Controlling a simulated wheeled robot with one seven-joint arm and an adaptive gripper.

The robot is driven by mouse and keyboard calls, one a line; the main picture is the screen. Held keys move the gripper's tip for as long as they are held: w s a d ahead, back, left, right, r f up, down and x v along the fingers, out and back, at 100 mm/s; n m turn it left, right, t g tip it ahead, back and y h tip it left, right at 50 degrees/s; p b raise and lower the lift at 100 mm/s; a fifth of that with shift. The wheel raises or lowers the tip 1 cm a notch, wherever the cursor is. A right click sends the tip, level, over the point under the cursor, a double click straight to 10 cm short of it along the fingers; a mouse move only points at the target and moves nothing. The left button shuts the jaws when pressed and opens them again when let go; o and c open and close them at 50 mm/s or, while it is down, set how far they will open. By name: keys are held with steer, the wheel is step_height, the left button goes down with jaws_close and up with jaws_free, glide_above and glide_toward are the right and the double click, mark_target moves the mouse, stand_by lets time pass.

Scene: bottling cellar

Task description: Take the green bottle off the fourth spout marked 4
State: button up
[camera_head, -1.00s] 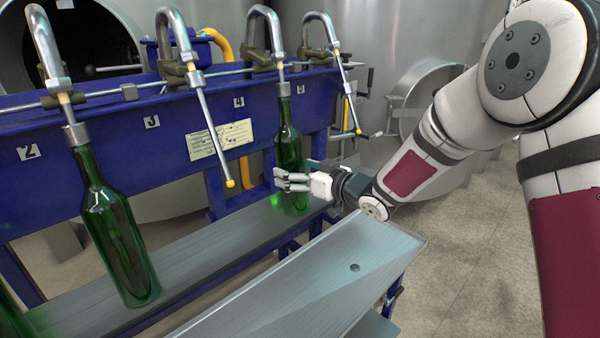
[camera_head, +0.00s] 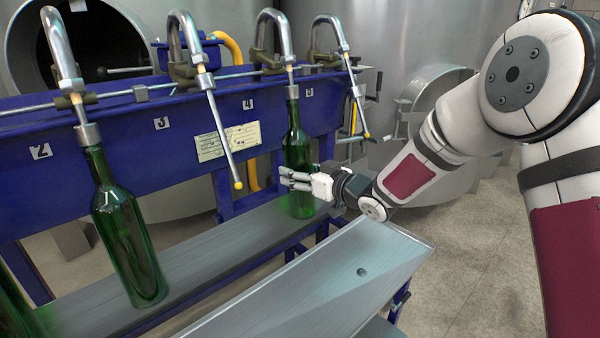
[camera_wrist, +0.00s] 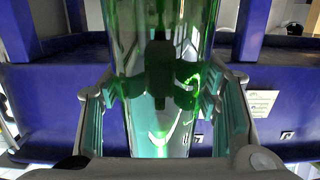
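The green bottle (camera_head: 298,150) stands upright under the fourth spout (camera_head: 283,40), beside the label 4 (camera_head: 248,104). Its neck meets the nozzle and its base is at the metal shelf. My gripper (camera_head: 297,180) is level with its lower body, fingers reaching around it from the right. In the wrist view the bottle's glass (camera_wrist: 160,60) fills the space between my gripper's two fingers (camera_wrist: 163,118), one on each side. Whether both pads press the glass cannot be told.
Another green bottle (camera_head: 125,230) hangs under the spout by label 2, left. The spout by label 3 (camera_head: 190,45) has no bottle, and its rod (camera_head: 222,135) slants down. A metal tray (camera_head: 330,285) lies in front of the shelf (camera_head: 205,255). Blue machine frame (camera_head: 110,150) stands behind.

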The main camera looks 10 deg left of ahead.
jaws_close()
steer(key=shift+r, duration=0.1)
